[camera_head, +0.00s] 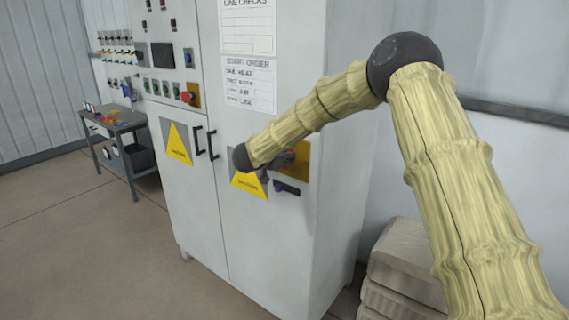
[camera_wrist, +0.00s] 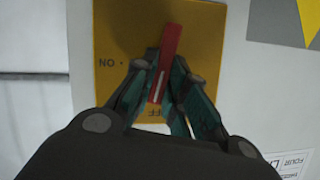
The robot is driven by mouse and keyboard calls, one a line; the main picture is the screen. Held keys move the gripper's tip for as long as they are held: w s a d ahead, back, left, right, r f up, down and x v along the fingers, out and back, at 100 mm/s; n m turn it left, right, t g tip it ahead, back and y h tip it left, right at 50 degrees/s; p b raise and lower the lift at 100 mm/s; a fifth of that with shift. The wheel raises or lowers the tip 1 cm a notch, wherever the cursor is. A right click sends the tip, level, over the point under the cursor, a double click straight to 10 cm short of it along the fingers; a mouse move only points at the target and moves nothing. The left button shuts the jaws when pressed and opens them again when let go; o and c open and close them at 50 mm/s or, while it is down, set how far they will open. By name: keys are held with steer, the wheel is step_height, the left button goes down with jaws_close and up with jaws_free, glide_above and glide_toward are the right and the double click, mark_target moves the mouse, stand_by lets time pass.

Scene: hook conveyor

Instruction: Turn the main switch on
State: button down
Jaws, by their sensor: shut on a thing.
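The main switch is a red handle (camera_wrist: 172,45) on a yellow plate (camera_wrist: 205,25) in the wrist view. The handle stands near vertical in that view, its upper end leaning right. A label that looks like an inverted ON lies left of it; a partly hidden label ending in FF lies below, by its lower end. My gripper (camera_wrist: 163,75) has its two fingers closed on both sides of the handle. In the head view the yellow plate (camera_head: 301,157) is on the cabinet's right door, partly covered by my gripper (camera_head: 289,159); the handle is hidden there.
The grey cabinet (camera_head: 270,235) carries black door handles (camera_head: 205,142), yellow warning triangles (camera_head: 178,142), paper sheets (camera_head: 248,85) and a red button (camera_head: 187,97). A small table (camera_head: 125,125) stands at left. Stacked pale blocks (camera_head: 408,255) lie right of the cabinet. The floor in front is clear.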

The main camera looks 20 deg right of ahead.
steer(key=m+t+b, duration=0.2)
steer(key=m+b, duration=0.1)
steer(key=b, duration=0.5)
steer(key=f+m+t+b, duration=0.1)
steer(key=m+b, duration=0.3)
steer(key=b, duration=0.5)
steer(key=s+d+m+t+b, duration=0.1)
steer(key=m+t+b, duration=0.2)
steer(key=b, duration=0.5)
steer(key=shift+f+m+y+b, duration=0.3)
steer(key=shift+f+m+b, duration=0.1)
steer(key=shift+m, duration=0.3)
steer(key=shift+r+m+b, duration=0.25)
steer(key=shift+m+b, duration=0.15)
steer(key=shift+b, duration=0.15)
steer(key=c, duration=1.4)
jaws_free()
steer(key=shift+c, duration=0.2)
steer(key=v, duration=1.1)
steer(key=shift+s+f, duration=0.4)
steer(key=shift+f, duration=0.05)
steer(key=shift+a, duration=0.1)
